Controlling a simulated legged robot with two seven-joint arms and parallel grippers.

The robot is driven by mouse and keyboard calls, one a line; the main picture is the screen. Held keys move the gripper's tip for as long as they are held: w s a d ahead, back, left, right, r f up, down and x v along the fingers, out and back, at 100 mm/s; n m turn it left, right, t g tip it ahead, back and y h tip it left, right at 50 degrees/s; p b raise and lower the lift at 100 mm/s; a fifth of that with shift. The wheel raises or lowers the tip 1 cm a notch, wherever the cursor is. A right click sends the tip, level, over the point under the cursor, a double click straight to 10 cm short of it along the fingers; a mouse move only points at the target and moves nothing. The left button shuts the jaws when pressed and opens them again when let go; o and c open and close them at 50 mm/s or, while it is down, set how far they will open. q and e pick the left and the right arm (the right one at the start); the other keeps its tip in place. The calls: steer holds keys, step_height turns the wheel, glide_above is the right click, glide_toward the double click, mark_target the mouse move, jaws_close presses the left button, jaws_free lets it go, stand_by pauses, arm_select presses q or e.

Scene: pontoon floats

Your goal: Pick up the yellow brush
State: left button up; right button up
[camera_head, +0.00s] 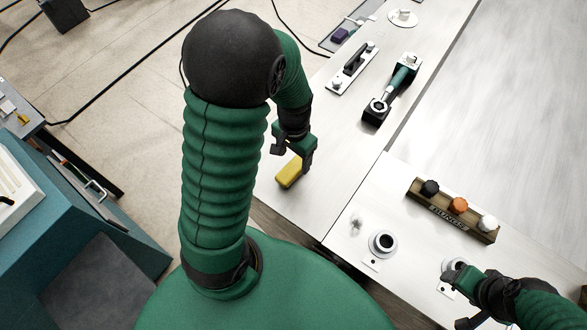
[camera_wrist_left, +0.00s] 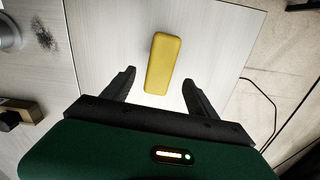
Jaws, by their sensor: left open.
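The yellow brush (camera_head: 289,172) is a plain rounded block on the white table, near the table's left edge. It also shows in the left wrist view (camera_wrist_left: 162,64), standing out lengthwise ahead of the gap between my fingers. My left gripper (camera_head: 293,153) is open and empty, just beyond and above the brush in the head view. In the left wrist view its fingers (camera_wrist_left: 158,84) stand apart on either side of the brush's near end. I cannot tell the exact height left between them. My right gripper (camera_head: 455,299) is at the lower right, its fingers apart and nothing seen between them.
A wooden rack (camera_head: 451,210) with black, orange and white knobs stands on the right table. A white round fixture (camera_head: 382,243) is left of it. A handled plate (camera_head: 352,68) and a green-handled tool (camera_head: 392,88) lie farther back. The table around the brush is clear.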

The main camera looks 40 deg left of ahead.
mark_target(292, 168)
arm_select(q)
steer(key=f, duration=0.1)
steer(key=f+p, duration=0.1)
steer(key=f, duration=0.3)
steer(key=shift+s+d+p, duration=0.1)
steer(key=shift+s+p, duration=0.2)
steer(key=shift+s, duration=0.05)
steer(key=shift+s+a+f, duration=0.15)
steer(key=shift+a, duration=0.05)
steer(key=shift+f, duration=0.1)
steer(key=shift+c, duration=1.4)
steer(key=shift+w+d, duration=0.1)
steer(key=shift+w, duration=0.15)
steer(key=c, duration=0.5)
steer(key=shift+d, duration=0.1)
steer(key=c, duration=0.5)
steer(key=shift+s, duration=0.1)
steer(key=shift+c, duration=0.9)
jaws_close()
